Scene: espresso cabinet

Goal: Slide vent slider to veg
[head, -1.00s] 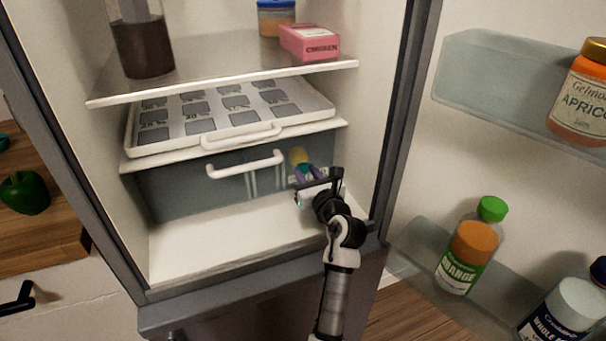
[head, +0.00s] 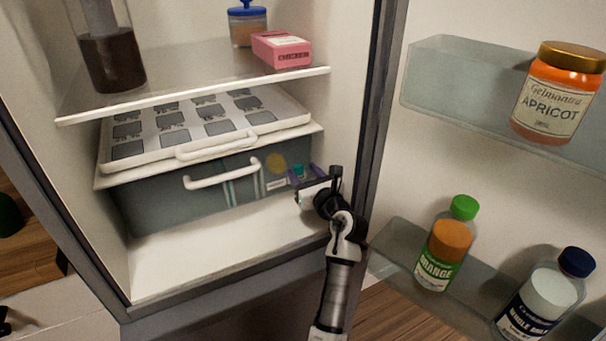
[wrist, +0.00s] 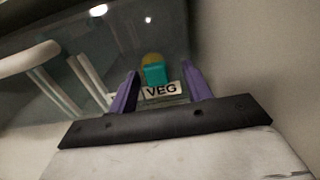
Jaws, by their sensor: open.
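The vent slider is a small teal knob (wrist: 155,74) on the front of the grey crisper drawer (head: 150,203), right of the drawer's white handle. In the wrist view it sits just above a white VEG label (wrist: 162,91), in front of a yellow round spot (wrist: 151,58). In the head view the knob (head: 298,171) shows just beyond my fingertips. My gripper (wrist: 162,88) is open, its two purple fingers on either side of the knob and label. No contact with the knob can be made out. My gripper also shows in the head view (head: 304,176).
The drawer handle (head: 222,171) juts out left of my gripper. A tray (head: 150,158) sits above the drawer. The fridge's right wall is close to my arm. The door holds an orange bottle (head: 443,255), milk (head: 537,305) and an apricot jar (head: 552,95).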

